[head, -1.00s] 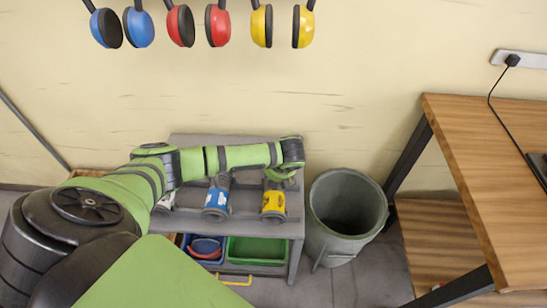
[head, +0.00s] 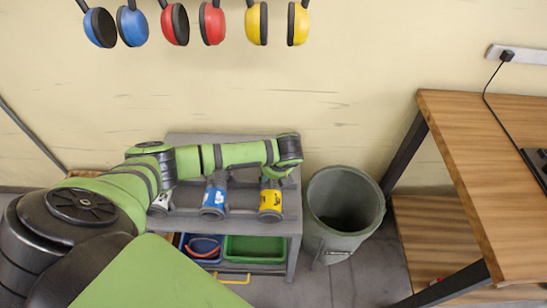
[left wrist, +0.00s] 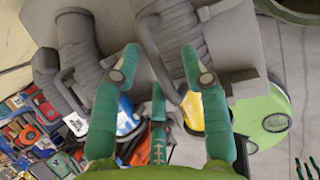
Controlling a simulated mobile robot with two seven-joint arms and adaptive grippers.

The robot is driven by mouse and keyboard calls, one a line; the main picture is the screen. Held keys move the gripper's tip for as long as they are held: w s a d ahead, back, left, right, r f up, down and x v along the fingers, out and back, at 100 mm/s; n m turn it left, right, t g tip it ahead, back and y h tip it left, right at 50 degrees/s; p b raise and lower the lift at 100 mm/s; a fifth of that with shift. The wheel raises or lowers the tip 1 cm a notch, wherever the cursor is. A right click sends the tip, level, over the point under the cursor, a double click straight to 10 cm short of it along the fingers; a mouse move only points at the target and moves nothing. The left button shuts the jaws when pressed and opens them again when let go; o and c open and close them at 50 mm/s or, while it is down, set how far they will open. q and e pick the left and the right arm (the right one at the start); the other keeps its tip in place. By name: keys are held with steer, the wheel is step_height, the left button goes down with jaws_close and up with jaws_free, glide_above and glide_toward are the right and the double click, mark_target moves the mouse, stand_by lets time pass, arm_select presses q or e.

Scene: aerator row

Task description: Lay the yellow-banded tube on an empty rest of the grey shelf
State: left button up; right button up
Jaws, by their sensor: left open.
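The yellow-banded tube (head: 270,203) lies on the right part of the grey shelf (head: 240,226), its band toward me. It also shows in the left wrist view (left wrist: 194,110), partly behind one finger. My left gripper (head: 276,172) is just above its far part, open; in the left wrist view its fingers (left wrist: 160,62) stand apart with nothing held between them. A blue-banded tube (head: 214,198) lies to the left on the shelf, and a white-banded one (head: 161,204) further left, partly hidden by my arm.
A grey bin (head: 345,215) stands right of the shelf. A wooden table (head: 490,170) is further right. Blue (head: 203,247) and green (head: 255,249) bins sit below the shelf top. Ear defenders (head: 210,24) hang on the wall above.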

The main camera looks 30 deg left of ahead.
arm_select(q)
steer(key=v, duration=1.1)
steer(key=shift+r, duration=0.15)
steer(key=shift+s+d, duration=0.1)
steer(key=shift+d, duration=0.05)
